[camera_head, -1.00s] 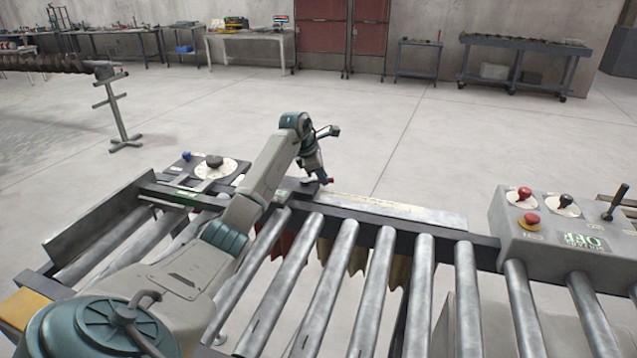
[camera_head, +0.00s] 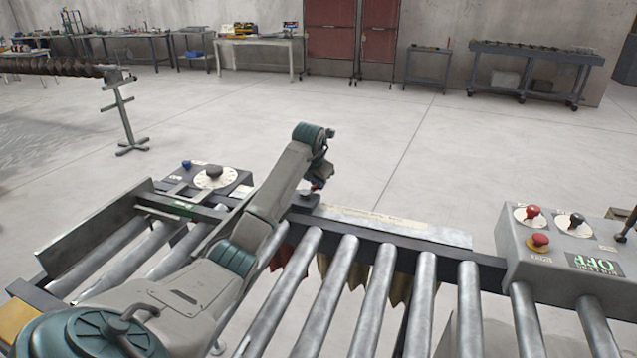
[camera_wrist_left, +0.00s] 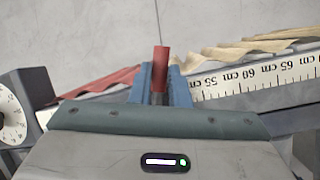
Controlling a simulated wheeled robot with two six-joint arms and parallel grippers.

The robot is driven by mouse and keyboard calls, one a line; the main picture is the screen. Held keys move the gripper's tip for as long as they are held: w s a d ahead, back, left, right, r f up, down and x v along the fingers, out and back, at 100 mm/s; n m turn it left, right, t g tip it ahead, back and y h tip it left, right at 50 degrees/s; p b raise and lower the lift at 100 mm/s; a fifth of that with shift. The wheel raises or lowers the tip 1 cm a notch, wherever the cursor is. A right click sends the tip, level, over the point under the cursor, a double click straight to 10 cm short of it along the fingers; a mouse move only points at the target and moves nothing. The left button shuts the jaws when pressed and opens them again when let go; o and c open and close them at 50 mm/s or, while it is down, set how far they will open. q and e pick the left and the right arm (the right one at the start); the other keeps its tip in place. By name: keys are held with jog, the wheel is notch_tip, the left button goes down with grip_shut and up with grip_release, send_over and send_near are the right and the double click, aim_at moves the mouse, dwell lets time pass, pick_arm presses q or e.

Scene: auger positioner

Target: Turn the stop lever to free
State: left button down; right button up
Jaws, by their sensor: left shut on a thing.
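The stop lever shows as a red grip (camera_wrist_left: 160,58) between the two blue fingers of my left gripper (camera_wrist_left: 160,84) in the left wrist view. The fingers are shut on it. In the head view my left gripper (camera_head: 317,187) is small and partly hidden by its own wrist, at the far rail of the roller table beside a dark block (camera_head: 305,198). Only a speck of red shows there. The lever's base and any position marks are hidden. My right gripper is in neither view.
A ruler strip (camera_head: 400,227) runs along the rail to the right of the gripper. A dial (camera_head: 214,177) with a dark knob sits to the left. A grey control box (camera_head: 560,245) with red and black knobs and an OFF display stands at the right. Rollers fill the foreground.

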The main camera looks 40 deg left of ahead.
pick_arm(q)
jog(key=shift+a+n, duration=0.2)
jog(key=shift+n, duration=0.3)
jog(key=c, duration=1.4)
grip_release()
jog(key=shift+o, duration=0.2)
jog(key=b+v, duration=0.3)
jog(key=v, duration=0.7)
jog(key=shift+d+r, duration=0.25)
jog(key=shift+r, duration=0.05)
jog(key=shift+s, duration=0.1)
